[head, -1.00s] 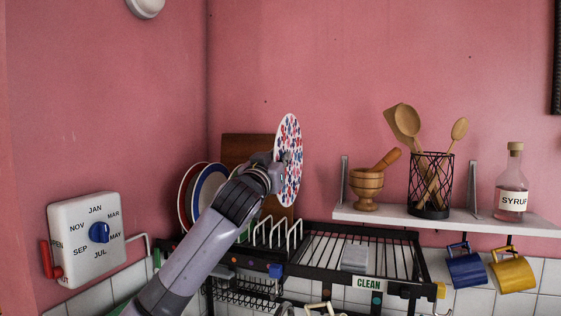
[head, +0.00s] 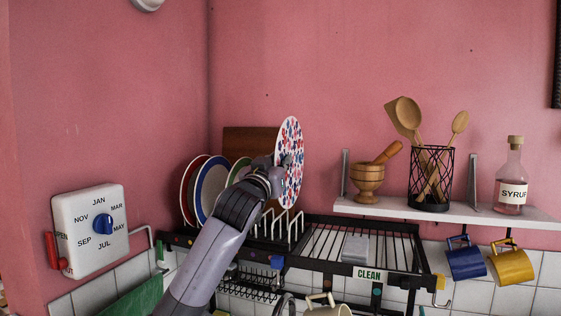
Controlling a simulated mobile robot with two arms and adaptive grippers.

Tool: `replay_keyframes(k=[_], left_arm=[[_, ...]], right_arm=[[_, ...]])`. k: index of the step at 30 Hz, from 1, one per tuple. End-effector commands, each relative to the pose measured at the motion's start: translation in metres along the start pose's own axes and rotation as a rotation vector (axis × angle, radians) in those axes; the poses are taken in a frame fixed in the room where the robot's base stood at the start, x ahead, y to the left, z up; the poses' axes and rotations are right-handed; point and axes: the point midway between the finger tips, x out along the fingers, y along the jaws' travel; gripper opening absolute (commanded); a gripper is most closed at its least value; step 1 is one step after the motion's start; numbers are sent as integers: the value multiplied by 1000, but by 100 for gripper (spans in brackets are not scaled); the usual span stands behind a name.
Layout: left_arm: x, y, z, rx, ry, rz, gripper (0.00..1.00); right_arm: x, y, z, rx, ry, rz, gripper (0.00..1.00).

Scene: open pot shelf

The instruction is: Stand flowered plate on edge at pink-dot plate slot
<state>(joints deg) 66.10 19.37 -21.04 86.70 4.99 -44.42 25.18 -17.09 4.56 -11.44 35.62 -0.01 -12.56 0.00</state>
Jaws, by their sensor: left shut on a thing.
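The flowered plate (head: 292,150), white with red and blue flowers, is upright on edge and seen nearly edge-on. My left gripper (head: 280,172) is shut on its left side and holds it just above the right end of the white prongs (head: 293,225) of the black dish rack (head: 345,267). The plate's lower edge is close to the prong tops; whether it touches them I cannot tell. My left arm covers part of the rack's front, and I cannot make out the pink dot. My right gripper is not in view.
Red-rimmed (head: 190,190), blue-rimmed (head: 211,190) and green-rimmed (head: 237,170) plates stand at the rack's left, with a brown board (head: 245,140) behind. A shelf (head: 440,211) with utensils is to the right.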

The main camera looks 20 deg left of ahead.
Motion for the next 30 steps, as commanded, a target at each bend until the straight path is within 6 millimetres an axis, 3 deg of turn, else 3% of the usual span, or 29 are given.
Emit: replay_keyframes(k=[4, 30], left_arm=[[-4, 0, 12, 0, 6, 0, 0], [-18, 0, 72, -1, 7, 1, 0]], right_arm=[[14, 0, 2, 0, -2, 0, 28], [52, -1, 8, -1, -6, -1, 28]])
